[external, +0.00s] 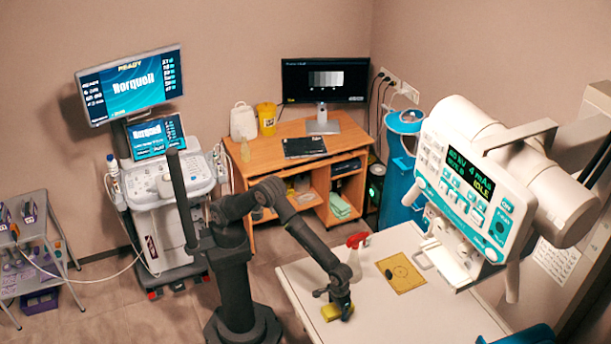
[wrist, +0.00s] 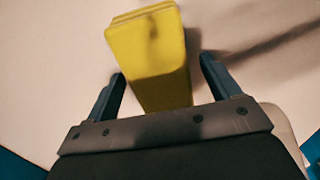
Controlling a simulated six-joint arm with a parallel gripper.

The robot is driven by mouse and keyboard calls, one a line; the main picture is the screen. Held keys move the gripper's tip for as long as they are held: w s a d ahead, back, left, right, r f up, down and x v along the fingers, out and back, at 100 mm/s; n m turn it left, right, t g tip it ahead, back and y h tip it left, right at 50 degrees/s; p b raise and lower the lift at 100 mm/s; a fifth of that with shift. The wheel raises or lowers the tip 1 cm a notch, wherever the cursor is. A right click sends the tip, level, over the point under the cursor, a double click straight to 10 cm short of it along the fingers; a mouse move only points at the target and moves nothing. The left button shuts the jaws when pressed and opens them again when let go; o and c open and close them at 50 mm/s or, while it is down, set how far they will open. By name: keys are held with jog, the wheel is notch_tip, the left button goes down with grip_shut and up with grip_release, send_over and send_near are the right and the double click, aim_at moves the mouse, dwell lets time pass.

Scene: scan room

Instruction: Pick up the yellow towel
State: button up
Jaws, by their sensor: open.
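The yellow towel (external: 331,312) is a small folded block lying on the pale table near its left side. In the wrist view the towel (wrist: 150,55) stretches from the top of the picture down between the fingers. My gripper (external: 341,302) is low over the table at the towel. In the wrist view my gripper (wrist: 162,85) is open, with one dark finger on each side of the towel's near end. A gap shows between each finger and the towel. The towel's nearest end is hidden behind the gripper body.
A flat yellow-brown sheet with a dark object (external: 402,272) lies to the right. The white X-ray unit (external: 475,190) overhangs the table's right side. The table's middle is clear.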

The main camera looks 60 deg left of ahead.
jog(key=c, duration=1.1)
